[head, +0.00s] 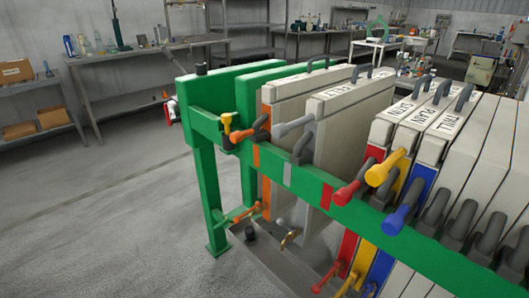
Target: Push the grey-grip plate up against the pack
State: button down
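The grey-grip plate (342,138) is a pale upright slab with a light grey side grip (295,126), a dark top handle and a label that seems to end in "FELT". It hangs at the green rail (300,180), apart from the plates on both sides. The pack of pale plates (480,145) stands close together at the right. Its near plates have red (347,194), yellow (388,168) and blue (404,207) grips. A clear gap lies between the grey-grip plate and the red-grip one. My gripper is not in view.
The orange-grip plate (287,92) stands left of the grey-grip plate, near the green end plates (225,87). Orange, grey and red marks show on the rail. A grey tray (270,262) lies below. Floor at the left (100,215) is clear; shelves stand behind.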

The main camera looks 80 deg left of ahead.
aim_at(335, 143)
jog(key=u, duration=2.05)
jog(key=k+j, duration=0.4)
jog(key=i+l, duration=0.4)
